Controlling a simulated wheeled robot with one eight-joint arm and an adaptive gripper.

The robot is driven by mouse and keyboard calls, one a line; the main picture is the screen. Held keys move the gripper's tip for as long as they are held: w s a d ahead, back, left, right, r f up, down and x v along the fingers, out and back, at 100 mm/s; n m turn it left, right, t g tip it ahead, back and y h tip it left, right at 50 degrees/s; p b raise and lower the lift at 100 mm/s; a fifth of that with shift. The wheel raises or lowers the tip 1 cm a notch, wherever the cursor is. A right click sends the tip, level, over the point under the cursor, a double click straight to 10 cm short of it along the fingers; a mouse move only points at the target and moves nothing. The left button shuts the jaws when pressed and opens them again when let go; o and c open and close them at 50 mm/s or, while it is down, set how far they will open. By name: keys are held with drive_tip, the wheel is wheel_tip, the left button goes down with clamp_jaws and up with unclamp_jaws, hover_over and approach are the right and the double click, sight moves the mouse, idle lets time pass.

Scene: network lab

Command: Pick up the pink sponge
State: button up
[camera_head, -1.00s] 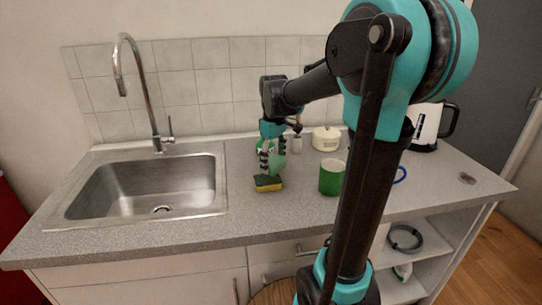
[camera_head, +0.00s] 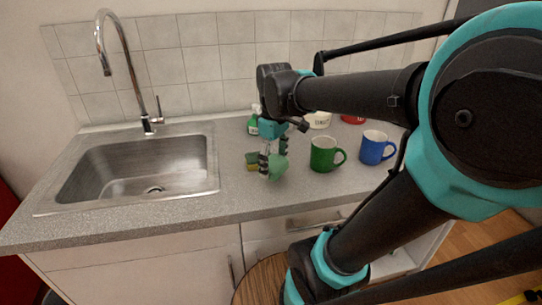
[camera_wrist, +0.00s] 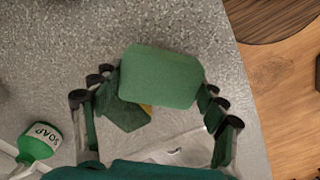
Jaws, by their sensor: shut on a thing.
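No pink sponge shows in either view. My gripper (camera_head: 271,166) is shut on a plain green sponge-like block (camera_head: 279,168), above the grey counter. In the wrist view the green block (camera_wrist: 160,77) sits between the fingers of my gripper (camera_wrist: 155,90). A green and yellow sponge (camera_head: 252,163) lies on the counter just left of my gripper. In the wrist view this second sponge (camera_wrist: 120,108) is partly hidden behind the held block.
A steel sink (camera_head: 140,175) is at left with a tall tap (camera_head: 135,95). A green mug (camera_head: 324,154) and a blue mug (camera_head: 376,148) stand to the right. A soap bottle (camera_wrist: 38,142) stands on the counter. A round wooden surface (camera_head: 262,280) is below the counter front.

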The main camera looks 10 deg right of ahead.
drive_tip(key=s, duration=1)
drive_tip(key=shift+s, duration=0.15)
